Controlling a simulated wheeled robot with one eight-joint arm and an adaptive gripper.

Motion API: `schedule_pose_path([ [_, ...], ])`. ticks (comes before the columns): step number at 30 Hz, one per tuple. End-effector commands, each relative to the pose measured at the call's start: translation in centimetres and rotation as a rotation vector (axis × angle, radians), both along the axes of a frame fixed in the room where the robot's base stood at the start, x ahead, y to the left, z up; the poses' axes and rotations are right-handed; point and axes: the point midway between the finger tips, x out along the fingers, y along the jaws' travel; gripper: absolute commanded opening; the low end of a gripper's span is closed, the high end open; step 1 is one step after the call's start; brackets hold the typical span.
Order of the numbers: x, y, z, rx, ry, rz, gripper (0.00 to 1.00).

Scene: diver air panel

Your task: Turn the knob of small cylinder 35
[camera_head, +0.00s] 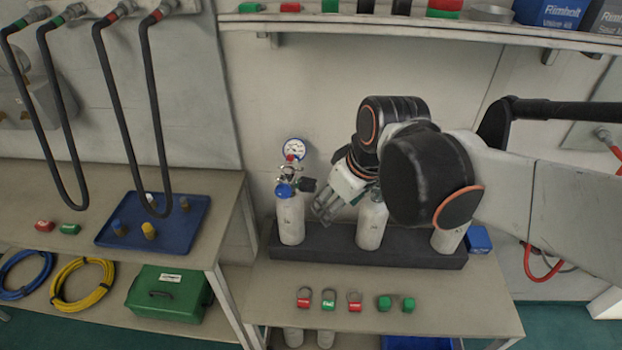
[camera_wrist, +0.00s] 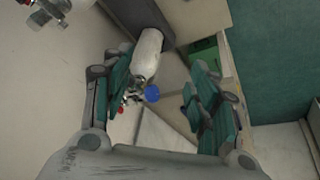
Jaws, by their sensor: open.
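Three small white cylinders stand upright in a dark rack (camera_head: 330,247): a left one (camera_head: 290,222), a middle one (camera_head: 371,222) and a right one (camera_head: 446,241). Their numbers are too small to read, so I cannot tell which is 35. The left one has a blue knob (camera_head: 284,190) and a valve with a round gauge (camera_head: 294,149). My gripper (camera_head: 323,208) is open beside it, to its right. In the wrist view, a cylinder (camera_wrist: 147,52) with a blue knob (camera_wrist: 152,93) shows between the spread fingers, apparently the left one. My arm hides the tops of the middle and right cylinders.
Red and green tags (camera_head: 330,299) lie in front of the rack. A blue tray (camera_head: 185,228) stands on the left table under hanging black hoses (camera_head: 130,140). A green case (camera_head: 168,293) sits below. A shelf (camera_head: 420,30) runs above the cylinders.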

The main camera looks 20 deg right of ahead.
Motion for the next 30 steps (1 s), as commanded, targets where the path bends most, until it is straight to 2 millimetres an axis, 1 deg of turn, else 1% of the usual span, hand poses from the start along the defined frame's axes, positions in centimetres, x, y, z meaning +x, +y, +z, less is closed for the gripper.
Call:
schedule_pose_path([
  [1,1.1,-0.1,-0.3,-0.005,0.022,0.050,0.54],
  [5,3.3,-0.4,-1.1,-0.016,0.070,0.209,0.54],
  [6,4.1,-0.5,-1.2,-0.017,0.079,0.256,0.54],
  [8,5.7,-0.9,-0.8,-0.010,0.085,0.318,0.54],
  [12,9.5,-2.3,0.0,0.017,0.076,0.449,0.54],
  [16,12.2,-3.5,0.1,0.036,0.058,0.550,0.54],
  [18,13.2,-4.0,0.0,0.043,0.048,0.586,0.54],
  [21,14.1,-4.4,-0.1,0.050,0.039,0.625,0.54],
  [26,14.6,-4.6,-0.5,0.053,0.032,0.647,0.54],
  [30,14.9,-4.1,-1.9,0.053,0.032,0.650,0.54],
])
